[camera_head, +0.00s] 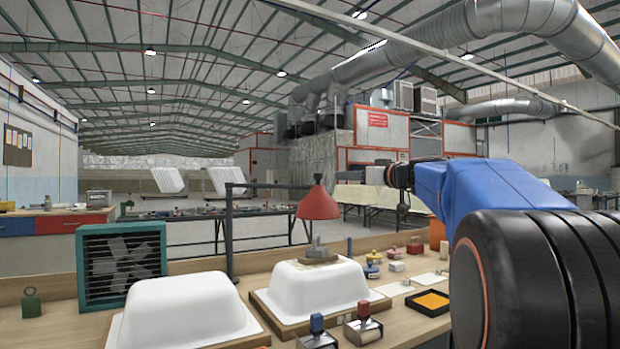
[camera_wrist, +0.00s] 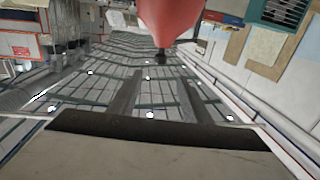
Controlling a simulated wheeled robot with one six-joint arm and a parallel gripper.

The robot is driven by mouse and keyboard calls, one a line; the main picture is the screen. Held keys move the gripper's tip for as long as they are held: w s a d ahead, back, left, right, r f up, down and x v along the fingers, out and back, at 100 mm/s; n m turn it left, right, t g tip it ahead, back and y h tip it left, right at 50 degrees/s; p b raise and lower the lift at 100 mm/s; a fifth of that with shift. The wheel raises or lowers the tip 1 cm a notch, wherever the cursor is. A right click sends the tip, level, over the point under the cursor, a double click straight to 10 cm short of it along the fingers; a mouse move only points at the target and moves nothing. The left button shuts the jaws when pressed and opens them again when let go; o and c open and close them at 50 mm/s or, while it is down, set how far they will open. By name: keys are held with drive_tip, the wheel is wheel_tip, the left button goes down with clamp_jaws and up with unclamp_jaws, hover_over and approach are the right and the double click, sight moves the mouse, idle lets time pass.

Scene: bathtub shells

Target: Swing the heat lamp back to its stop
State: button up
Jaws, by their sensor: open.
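The heat lamp has a red conical shade (camera_head: 318,205) and hangs from a dark arm on an upright post (camera_head: 229,235). In the head view the shade is above the right white tub shell (camera_head: 312,290). In the wrist view the red shade (camera_wrist: 170,18) is large at the top centre. My gripper (camera_wrist: 161,76) is open and empty, its two dark fingers apart and the shade beyond their tips, not between them. In the head view my wrist is up and right of the lamp, and its fingers cannot be made out. The lamp's stop cannot be made out.
A second white tub shell (camera_head: 185,312) stands at left. A green-framed fan (camera_head: 121,262) is behind it. Stamps, cards and an orange pad (camera_head: 431,300) lie on the wooden bench at right. Air around the shade looks free.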

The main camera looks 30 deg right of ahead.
sight(321, 176)
drive_tip(key=w, duration=0.5)
drive_tip(key=w+a, duration=0.1)
drive_tip(key=w, duration=0.5)
drive_tip(key=w+a, duration=0.1)
drive_tip(key=w, duration=0.4)
drive_tip(key=shift+w+a, duration=0.2)
drive_tip(key=shift+a, duration=0.05)
clamp_jaws()
